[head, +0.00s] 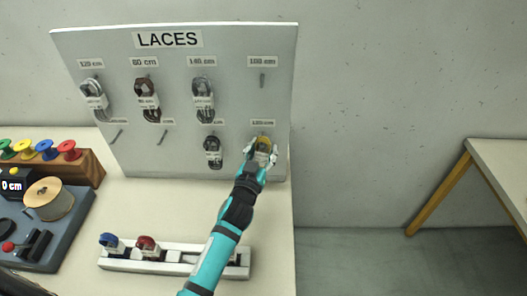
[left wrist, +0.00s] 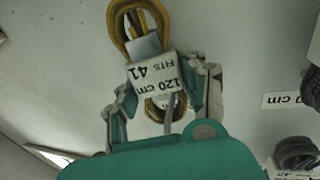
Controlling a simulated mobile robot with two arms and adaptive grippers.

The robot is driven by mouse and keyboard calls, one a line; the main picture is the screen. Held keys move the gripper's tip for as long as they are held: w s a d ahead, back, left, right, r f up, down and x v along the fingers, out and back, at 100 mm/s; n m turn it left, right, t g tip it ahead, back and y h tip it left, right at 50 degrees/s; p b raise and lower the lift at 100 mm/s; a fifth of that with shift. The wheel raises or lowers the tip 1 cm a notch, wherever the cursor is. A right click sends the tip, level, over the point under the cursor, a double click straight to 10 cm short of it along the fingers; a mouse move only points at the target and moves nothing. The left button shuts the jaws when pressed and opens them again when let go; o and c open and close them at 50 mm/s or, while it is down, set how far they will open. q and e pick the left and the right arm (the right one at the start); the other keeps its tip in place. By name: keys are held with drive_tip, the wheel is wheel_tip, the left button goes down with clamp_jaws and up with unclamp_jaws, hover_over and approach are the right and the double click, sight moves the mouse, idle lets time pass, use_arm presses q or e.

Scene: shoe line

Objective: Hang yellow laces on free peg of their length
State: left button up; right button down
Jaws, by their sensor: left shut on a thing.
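The yellow laces (head: 264,142) are a looped bundle at the lower right peg of the white LACES board (head: 225,110), under a label (head: 262,122) that seems to read 120 cm. My left gripper (head: 261,157) is shut on the bundle at its paper band. In the left wrist view the yellow laces (left wrist: 140,25) stick out beyond the fingers, and the band (left wrist: 153,75) reads 120 cm, fits 41. The gripper (left wrist: 160,95) has a finger on each side of it. My right gripper is not in view.
Dark laces (head: 213,152) hang just left of my gripper. Other bundles hang on the top row, and the 180 cm peg (head: 262,80) is bare. A white rack (head: 175,262) with blue and red laces lies in front. Spools and a measuring device (head: 45,230) stand left.

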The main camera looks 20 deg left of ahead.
use_arm(q)
drive_tip(key=shift+w+a+f, duration=0.1)
drive_tip(key=shift+w+a, duration=0.05)
drive_tip(key=o, duration=1.1)
